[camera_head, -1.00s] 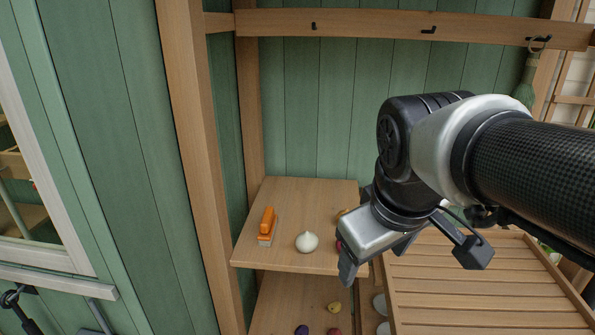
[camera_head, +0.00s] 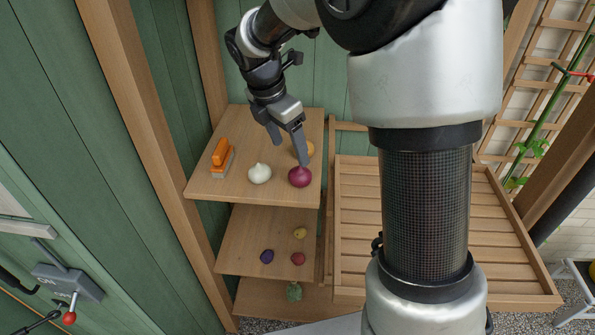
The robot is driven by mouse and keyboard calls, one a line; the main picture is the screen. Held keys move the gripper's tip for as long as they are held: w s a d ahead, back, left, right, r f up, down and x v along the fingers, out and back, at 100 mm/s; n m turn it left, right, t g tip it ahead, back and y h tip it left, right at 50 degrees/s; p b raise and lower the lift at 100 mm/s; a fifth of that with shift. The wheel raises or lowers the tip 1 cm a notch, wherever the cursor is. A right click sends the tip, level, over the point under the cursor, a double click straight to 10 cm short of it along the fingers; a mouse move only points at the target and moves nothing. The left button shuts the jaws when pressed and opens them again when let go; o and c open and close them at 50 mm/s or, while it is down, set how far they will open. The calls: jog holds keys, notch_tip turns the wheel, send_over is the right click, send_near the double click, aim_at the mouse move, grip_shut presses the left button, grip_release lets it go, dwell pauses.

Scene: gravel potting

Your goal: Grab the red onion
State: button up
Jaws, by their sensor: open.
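The red onion (camera_head: 300,177) sits on the top wooden shelf (camera_head: 222,188), near its front right edge. It is round and dark purple-red. My gripper (camera_head: 289,155) is over the shelf with its two fingers pointing down and apart. One finger is just above or behind the red onion, and I cannot tell whether it touches. The other finger is up and to the left, behind the white onion. Nothing shows between the fingers.
A white onion (camera_head: 260,173) stands left of the red onion. An orange-handled brush (camera_head: 221,155) lies farther left, and a yellowish item (camera_head: 309,149) is behind. The lower shelf (camera_head: 240,238) holds several small vegetables. A slatted wooden table (camera_head: 420,293) stands to the right.

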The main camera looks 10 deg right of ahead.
aim_at(297, 168)
jog(key=x, duration=1)
jog(key=shift+d+f, duration=0.15)
jog(key=shift+f, duration=0.1)
jog(key=c, duration=1.2)
